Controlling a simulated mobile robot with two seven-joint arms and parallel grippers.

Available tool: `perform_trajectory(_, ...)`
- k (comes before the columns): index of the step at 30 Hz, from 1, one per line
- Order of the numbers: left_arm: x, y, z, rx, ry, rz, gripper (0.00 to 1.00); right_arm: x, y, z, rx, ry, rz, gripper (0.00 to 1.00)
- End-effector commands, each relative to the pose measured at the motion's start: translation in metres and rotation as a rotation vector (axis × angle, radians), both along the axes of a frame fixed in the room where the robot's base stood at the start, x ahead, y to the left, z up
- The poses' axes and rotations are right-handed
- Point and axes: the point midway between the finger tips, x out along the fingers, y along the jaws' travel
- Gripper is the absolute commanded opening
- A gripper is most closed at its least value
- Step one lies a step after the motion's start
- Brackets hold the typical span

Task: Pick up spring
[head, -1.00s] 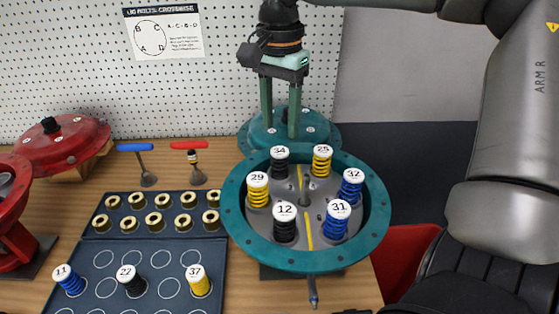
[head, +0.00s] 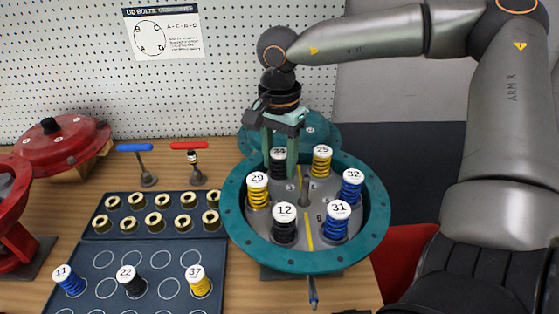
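A teal round housing (head: 232,225) holds several numbered springs with white caps. Black spring 34 (head: 278,165) is at the back, yellow 29 (head: 258,195) at the left and yellow 25 (head: 322,162) at the back right. Blue 32 (head: 351,188) and blue 31 (head: 337,226) are at the right, black 12 (head: 284,229) at the front. My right gripper (head: 281,172) points down with its green fingers open on either side of spring 34. Its cap shows between them, partly hidden; I cannot tell whether they touch it. My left gripper is not in view.
A dark tray (head: 150,255) at the left holds brass rings and springs 11 (head: 68,281), 22 (head: 130,281) and 37 (head: 197,281). A teal lid (head: 318,128) stands behind the housing. Blue-handled (head: 147,165) and red-handled (head: 195,165) tools stand behind the tray.

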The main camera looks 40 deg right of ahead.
Motion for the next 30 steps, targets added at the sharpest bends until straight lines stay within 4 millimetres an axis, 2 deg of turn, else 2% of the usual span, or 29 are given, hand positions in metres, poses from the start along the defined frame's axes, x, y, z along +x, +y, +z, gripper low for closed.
perform_trajectory(2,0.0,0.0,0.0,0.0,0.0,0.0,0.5,0.0,0.0,0.0,0.0,0.0,0.0,0.41)
perform_trajectory(13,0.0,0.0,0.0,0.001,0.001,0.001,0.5,0.0,0.0,0.001,-0.001,-0.001,0.0,0.0)
perform_trajectory(25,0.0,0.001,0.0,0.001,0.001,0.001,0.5,0.001,0.0,0.003,0.0,-0.003,0.0,0.0)
perform_trajectory(30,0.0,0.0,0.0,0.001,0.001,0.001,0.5,0.002,0.0,0.026,-0.001,-0.007,0.0,0.0)
